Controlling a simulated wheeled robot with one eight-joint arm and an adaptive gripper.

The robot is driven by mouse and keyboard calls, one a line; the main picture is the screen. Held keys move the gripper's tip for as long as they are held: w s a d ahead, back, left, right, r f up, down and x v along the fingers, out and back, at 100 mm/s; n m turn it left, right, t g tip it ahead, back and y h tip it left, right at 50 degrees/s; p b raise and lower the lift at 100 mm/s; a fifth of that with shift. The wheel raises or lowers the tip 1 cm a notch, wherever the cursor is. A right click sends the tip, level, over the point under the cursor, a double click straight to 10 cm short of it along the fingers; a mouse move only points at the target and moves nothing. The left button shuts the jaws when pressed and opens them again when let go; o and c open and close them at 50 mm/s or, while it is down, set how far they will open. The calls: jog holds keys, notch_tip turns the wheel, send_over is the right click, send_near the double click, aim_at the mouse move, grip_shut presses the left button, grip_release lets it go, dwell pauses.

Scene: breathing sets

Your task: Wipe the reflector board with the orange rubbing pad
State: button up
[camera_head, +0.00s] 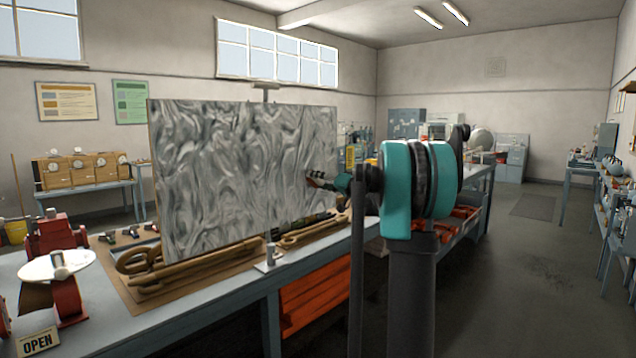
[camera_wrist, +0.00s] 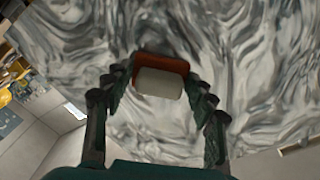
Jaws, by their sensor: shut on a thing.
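The reflector board (camera_head: 240,175) is a large upright grey panel with swirled streaks, standing over the workbench. It fills most of the wrist view (camera_wrist: 60,40). My gripper (camera_head: 316,181) is in front of the board's right part, at about mid-height to lower. In the wrist view my gripper (camera_wrist: 161,84) is shut on a pad with an orange-red layer (camera_wrist: 163,63) and a pale block (camera_wrist: 160,83) facing the camera. The pad is close to the board's face; I cannot tell whether it touches. In the head view the pad is tiny and partly hidden by my gripper.
The blue-grey workbench (camera_head: 190,325) holds a brown mat with tools under the board. A red device with a white disc (camera_head: 55,265) and an OPEN sign (camera_head: 39,343) stand at the left. The floor to the right (camera_head: 530,270) is clear.

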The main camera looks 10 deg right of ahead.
aim_at(321, 181)
jog(key=shift+v, duration=2.85)
jog(key=v, duration=0.3)
jog(key=shift+s, duration=0.1)
